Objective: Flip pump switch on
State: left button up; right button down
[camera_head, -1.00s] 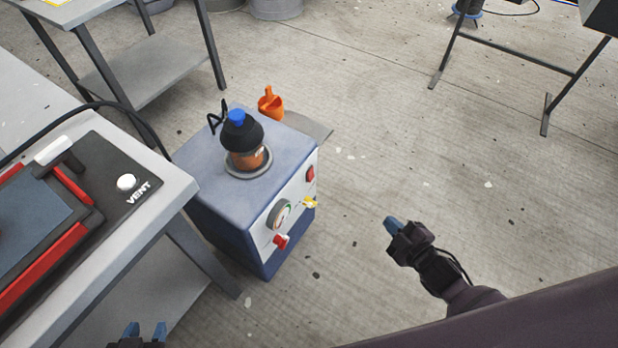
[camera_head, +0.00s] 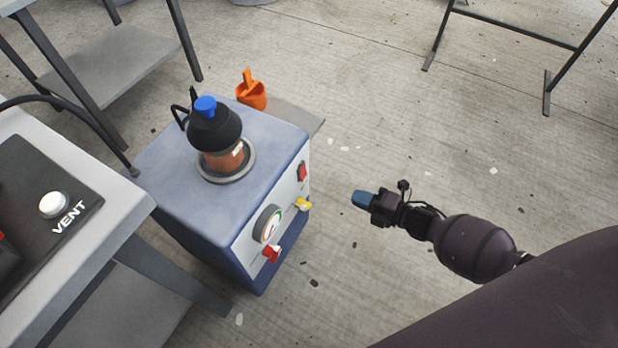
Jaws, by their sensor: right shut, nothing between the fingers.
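The blue pump box (camera_head: 215,165) stands on the concrete floor at the centre left. Which way the rocker is set is too small to tell. My right gripper (camera_head: 361,199) has blue fingertips that are shut and empty. It points left toward the front panel, to the right of the switch and apart from it. My left gripper is not in view.
A black and orange filter with a blue cap (camera_head: 206,107) stands on the pump. An orange cup-like part (camera_head: 251,92) is behind it. A grey table with a VENT button (camera_head: 54,204) is close on the left.

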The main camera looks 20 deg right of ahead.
jog(key=b, duration=0.3)
send_near(305, 176)
jog(key=x, duration=0.6)
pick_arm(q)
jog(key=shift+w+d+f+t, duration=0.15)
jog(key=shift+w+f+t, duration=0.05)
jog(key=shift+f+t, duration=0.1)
pick_arm(e)
jog(key=shift+w+a+f, duration=0.15)
jog(key=shift+w+a, duration=0.3)
jog(key=shift+w, duration=0.1)
jog(key=shift+w+a, duration=0.15)
jog(key=shift+w, duration=0.05)
jog(key=shift+f, duration=0.1)
